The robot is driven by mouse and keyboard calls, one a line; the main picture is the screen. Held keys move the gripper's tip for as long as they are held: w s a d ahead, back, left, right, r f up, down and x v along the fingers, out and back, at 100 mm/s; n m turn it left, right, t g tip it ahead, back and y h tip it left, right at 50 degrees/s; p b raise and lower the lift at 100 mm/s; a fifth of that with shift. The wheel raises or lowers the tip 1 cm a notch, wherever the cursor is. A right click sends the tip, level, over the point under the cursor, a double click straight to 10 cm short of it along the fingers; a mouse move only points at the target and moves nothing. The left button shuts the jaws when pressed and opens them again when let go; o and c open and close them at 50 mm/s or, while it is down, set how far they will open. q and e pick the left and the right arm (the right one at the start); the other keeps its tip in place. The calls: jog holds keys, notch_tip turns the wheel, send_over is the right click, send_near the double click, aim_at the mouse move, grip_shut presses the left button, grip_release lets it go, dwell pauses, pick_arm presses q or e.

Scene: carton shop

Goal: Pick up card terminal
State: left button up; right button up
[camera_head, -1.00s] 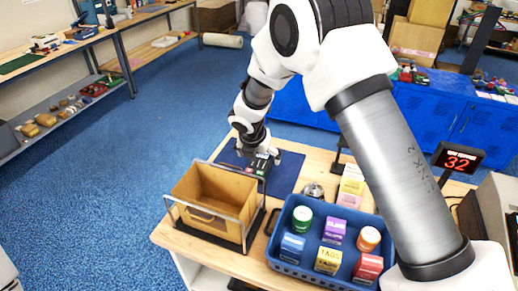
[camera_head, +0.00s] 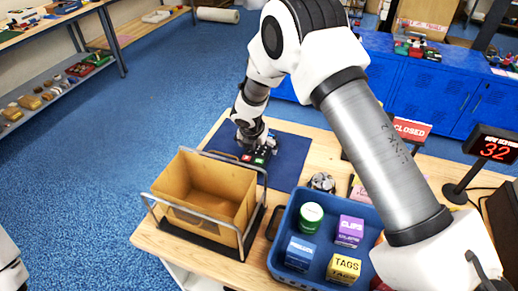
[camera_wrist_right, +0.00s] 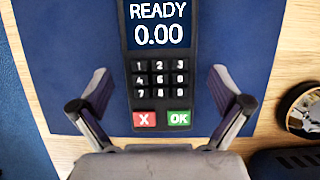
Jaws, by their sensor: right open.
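The card terminal (camera_wrist_right: 158,85) is a dark handheld keypad with a lit screen reading READY 0.00, a red X key and a green OK key. It lies on a dark blue mat (camera_wrist_right: 70,50). In the head view only its key end (camera_head: 254,159) shows clearly, behind the wooden box; my gripper covers the rest. My right gripper (camera_wrist_right: 160,90) is open above the terminal, with one finger on each side of the keypad. A gap shows between each finger and the terminal. My left gripper is not in view.
A tan box (camera_head: 205,190) in a metal frame stands just in front of the mat. A blue crate (camera_head: 283,262) with small cartons and a green-lidded tub is to the right. A bell (camera_head: 321,182) sits near the mat's right edge. A number display (camera_head: 492,147) stands far right.

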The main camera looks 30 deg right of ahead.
aim_at(258, 149)
jog(key=shift+x, duration=0.85)
jog(key=shift+r, duration=0.1)
jog(key=c, duration=1.3)
jog(key=shift+c, duration=0.2)
notch_tip(258, 149, up, 10)
jog(key=shift+b, duration=0.35)
jog(key=o, duration=0.5)
